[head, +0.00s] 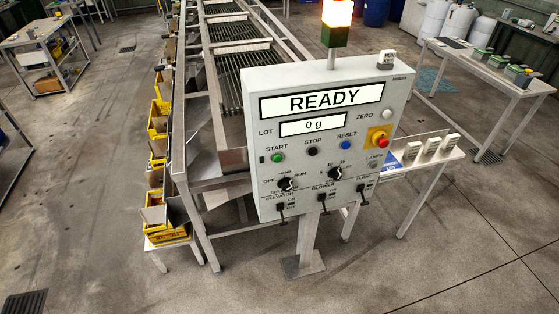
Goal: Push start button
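The green START button (278,158) is on the left part of a light grey control panel (400,100). The panel stands upright on a post, in the middle right of the head view. A black STOP button (313,151) and a blue RESET button (346,145) sit to the right of START. The upper display (322,100) reads READY and the lower display (313,125) reads 0 g. The button is fully visible with nothing in front of it. Neither of my grippers shows in the head view.
A red emergency button (382,142) sits on the panel's right. A lit signal lamp (337,22) stands on top. The roller machine (228,160) and several yellow bins (158,108) are behind and left. A side table (440,159) stands right. The floor in front is clear.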

